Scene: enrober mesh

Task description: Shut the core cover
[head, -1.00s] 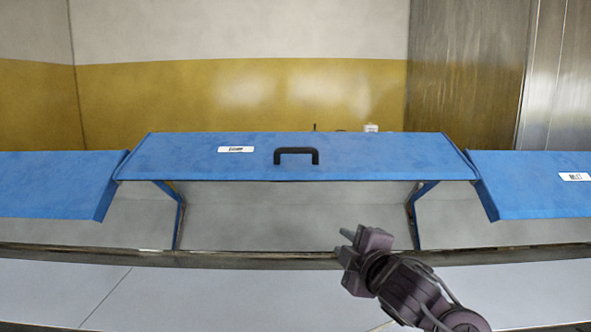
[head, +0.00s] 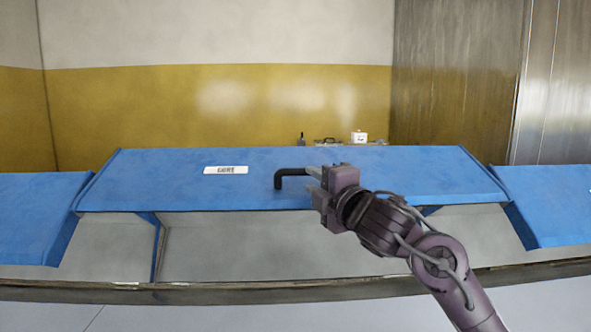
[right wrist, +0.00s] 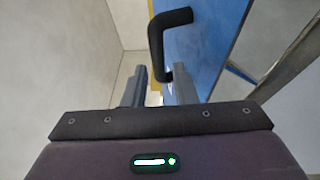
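The core cover (head: 400,175) is the middle blue panel, with a "CORE" label (head: 226,170). It stands raised, with an open gap under its front edge. Its black handle (head: 280,181) shows only at its left part in the head view; my right gripper hides the rest. In the right wrist view, the handle (right wrist: 157,40) reaches down from the blue cover (right wrist: 205,40), its lower end near the gap between the fingertips. My right gripper (head: 312,180) is open at the handle, its fingers (right wrist: 158,80) apart. I cannot tell whether they touch it. My left gripper is out of view.
Blue neighbouring covers stand to the left (head: 35,215) and right (head: 555,205). A dark rail (head: 240,293) runs along the front below the gap. A small white box (head: 359,137) and other small items show behind the cover. A yellow and white wall closes the back.

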